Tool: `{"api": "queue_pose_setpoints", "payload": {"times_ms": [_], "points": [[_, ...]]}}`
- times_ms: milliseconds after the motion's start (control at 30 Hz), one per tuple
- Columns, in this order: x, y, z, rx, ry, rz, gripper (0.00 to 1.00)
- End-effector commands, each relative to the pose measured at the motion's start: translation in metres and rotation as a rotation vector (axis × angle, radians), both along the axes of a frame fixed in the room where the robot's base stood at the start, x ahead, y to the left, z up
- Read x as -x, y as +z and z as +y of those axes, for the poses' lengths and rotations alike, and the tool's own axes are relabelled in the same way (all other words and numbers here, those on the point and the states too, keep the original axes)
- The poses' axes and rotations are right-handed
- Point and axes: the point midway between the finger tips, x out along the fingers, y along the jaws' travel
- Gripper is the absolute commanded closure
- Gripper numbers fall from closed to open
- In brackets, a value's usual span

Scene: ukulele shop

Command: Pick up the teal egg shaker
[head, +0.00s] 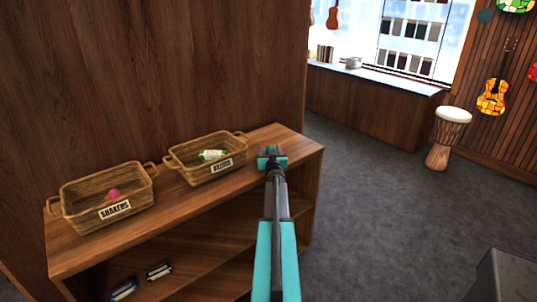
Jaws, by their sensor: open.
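No teal egg shaker can be made out in the head view. The left wicker basket (78,204), labelled for shakers, stands on the shelf top and holds a pink egg-like object (113,194). Its near wall hides part of the inside. My gripper (271,150) is open over the right end of the shelf top, to the right of both baskets. Nothing shows between its fingers, though they are small in the view. The teal parts there look like my own gripper and arm.
A second basket (194,176) holds a white and green item (212,155); its label is hard to read. Harmonica-like items (159,271) lie on the lower shelf. The wooden shelf unit (290,140) backs onto a wood panel. Grey floor is open rightward, up to a drum (447,140).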

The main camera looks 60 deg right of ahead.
Motion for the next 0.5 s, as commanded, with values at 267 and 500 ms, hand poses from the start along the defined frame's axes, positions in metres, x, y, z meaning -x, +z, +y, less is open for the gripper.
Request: {"api": "queue_pose_setpoints", "payload": {"times_ms": [267,500], "points": [[0.0005,0.0000,-0.0003,0.000,-0.001,0.000,0.54],[0.0007,-0.0001,-0.0004,0.000,-0.001,0.000,0.88]]}}
